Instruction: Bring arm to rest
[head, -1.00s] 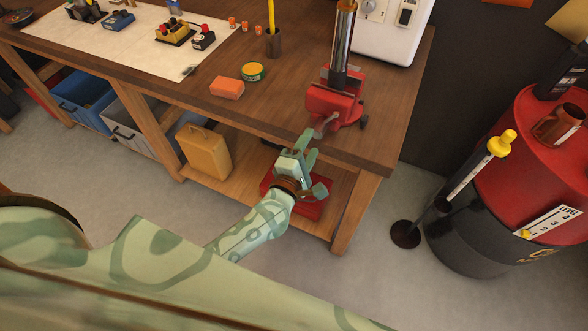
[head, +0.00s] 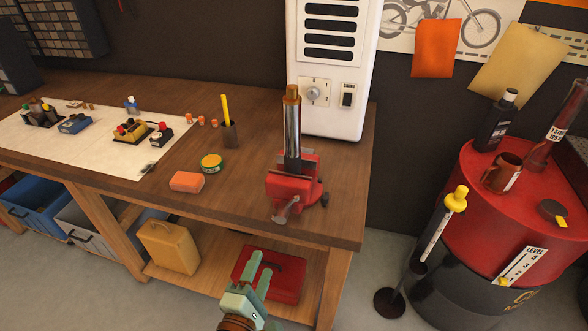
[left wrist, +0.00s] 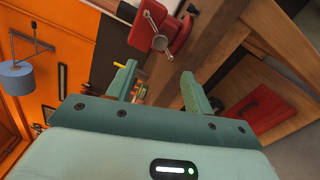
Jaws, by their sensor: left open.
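My left gripper (head: 256,281) is at the bottom middle of the head view, in front of the bench's lower shelf and below the red vise. Its pale green fingers are apart with nothing between them. In the left wrist view the open fingers (left wrist: 158,88) point toward the bench. The red vise (head: 297,190) is clamped around an upright metal tube (head: 292,130) at the bench's front edge; the vise also shows in the left wrist view (left wrist: 178,36). My right gripper is not in view.
The wooden bench (head: 240,215) holds an orange block (head: 187,181), a green-and-yellow tin (head: 211,163) and a pencil cup (head: 230,134). A red drum (head: 460,200) stands right. Floor shows between bench and drum.

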